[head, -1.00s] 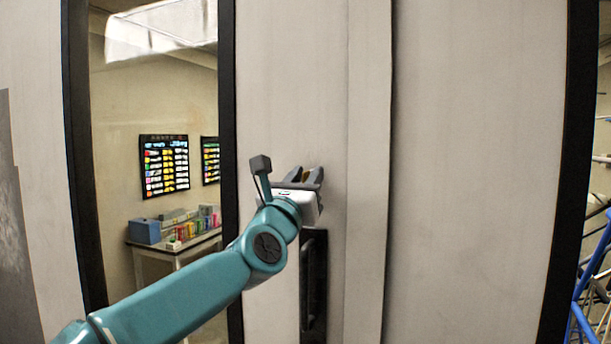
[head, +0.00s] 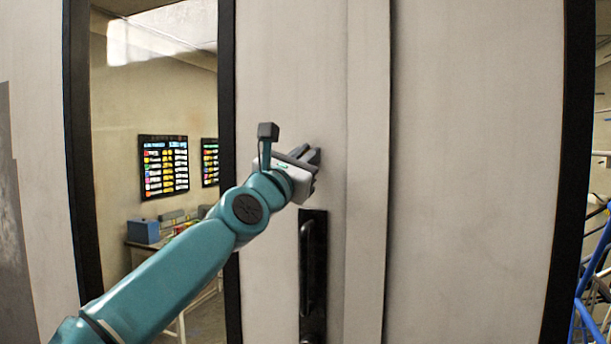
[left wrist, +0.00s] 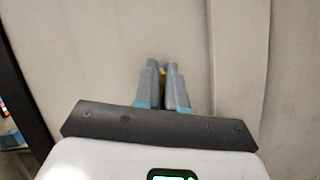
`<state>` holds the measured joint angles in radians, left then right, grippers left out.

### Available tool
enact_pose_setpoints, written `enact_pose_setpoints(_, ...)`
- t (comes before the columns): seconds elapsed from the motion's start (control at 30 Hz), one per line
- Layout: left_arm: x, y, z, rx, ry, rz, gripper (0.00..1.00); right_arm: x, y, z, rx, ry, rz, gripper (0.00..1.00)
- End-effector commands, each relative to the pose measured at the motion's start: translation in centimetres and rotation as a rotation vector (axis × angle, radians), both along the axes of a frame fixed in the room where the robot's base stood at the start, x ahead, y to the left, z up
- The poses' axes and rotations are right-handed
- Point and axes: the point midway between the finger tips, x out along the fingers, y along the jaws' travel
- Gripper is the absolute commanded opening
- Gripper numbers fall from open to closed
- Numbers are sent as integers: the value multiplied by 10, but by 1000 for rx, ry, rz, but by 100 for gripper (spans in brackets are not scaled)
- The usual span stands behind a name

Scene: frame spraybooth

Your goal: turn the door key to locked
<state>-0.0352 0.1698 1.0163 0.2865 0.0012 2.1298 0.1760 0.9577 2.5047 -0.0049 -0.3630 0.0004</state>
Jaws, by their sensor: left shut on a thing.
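The door (head: 290,80) is a pale grey panel in front of me. My left gripper (head: 312,156) is against it, above the black door handle (head: 313,270), with its fingers tilted up to the right. In the left wrist view my left gripper (left wrist: 163,66) has its fingers close together, shut on a small brass-coloured piece, the key (left wrist: 162,76). Only a sliver of the key shows between the fingers. In the head view the gripper hides the key, and I cannot tell its angle. My right gripper is not in view.
A dark-framed window (head: 227,100) left of the door shows a room with a colour chart (head: 164,166) and a blue box (head: 143,231) on a bench. A blue frame (head: 590,290) stands beyond the opening at the far right. The door right of the gripper is clear.

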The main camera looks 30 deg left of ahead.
Motion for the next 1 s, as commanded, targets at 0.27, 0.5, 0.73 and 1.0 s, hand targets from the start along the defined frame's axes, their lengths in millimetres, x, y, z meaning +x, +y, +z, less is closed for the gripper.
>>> enact_pose_setpoints(0.27, 0, 0, -1, 255, 63, 1, 0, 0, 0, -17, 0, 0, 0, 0)
enact_pose_setpoints(0.5, 0, -1, 2, 477, 118, 0, 0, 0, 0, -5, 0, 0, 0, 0)
enact_pose_setpoints(0.73, 0, -1, 3, 689, 168, 0, 0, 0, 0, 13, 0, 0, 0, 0)
enact_pose_setpoints(1.0, 0, -2, 2, 926, 225, -1, 0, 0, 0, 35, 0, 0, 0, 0)
